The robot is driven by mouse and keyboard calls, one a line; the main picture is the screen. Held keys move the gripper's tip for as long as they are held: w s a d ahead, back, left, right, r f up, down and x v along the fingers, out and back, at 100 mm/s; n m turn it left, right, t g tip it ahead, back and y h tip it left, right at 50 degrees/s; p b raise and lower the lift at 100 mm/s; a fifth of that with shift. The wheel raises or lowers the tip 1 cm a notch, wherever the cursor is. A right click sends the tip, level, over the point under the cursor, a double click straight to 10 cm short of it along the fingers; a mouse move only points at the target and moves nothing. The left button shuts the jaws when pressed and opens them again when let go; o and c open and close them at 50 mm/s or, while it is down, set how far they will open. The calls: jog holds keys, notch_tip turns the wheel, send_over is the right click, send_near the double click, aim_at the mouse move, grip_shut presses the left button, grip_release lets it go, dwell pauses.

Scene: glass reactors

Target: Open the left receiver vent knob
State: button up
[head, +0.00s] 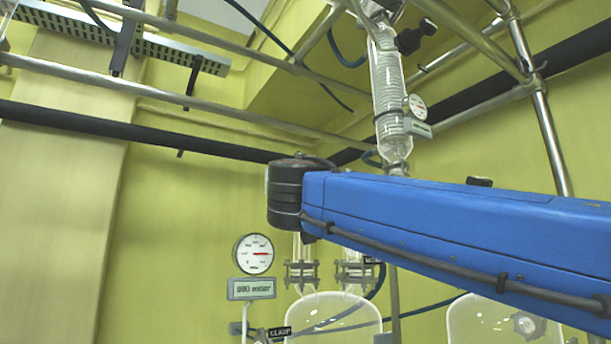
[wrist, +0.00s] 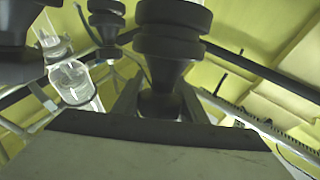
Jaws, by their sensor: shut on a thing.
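In the wrist view, my gripper (wrist: 163,104) is shut on the stem of a black ridged knob (wrist: 172,38). One finger stands on each side of the narrow lower part, and the wide rings rise above the fingers. No label shows on this knob, so I cannot read which vent it belongs to. A second, similar black knob (wrist: 107,22) stands apart to the left. A larger dark shape at the far left is cut off by the frame. In the head view my blue arm crosses the right side, and my gripper and the held knob cannot be made out.
Two rounded glass vessels (head: 332,312) (head: 478,322) stand low in the head view, partly behind my arm. A dial gauge (head: 253,254) with a display is at their left. A glass column (head: 388,90), metal rails (head: 200,105) and dark pipes surround the space.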

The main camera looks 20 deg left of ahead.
jog(key=shift+n+y, duration=0.5)
jog(key=shift+y, duration=0.1)
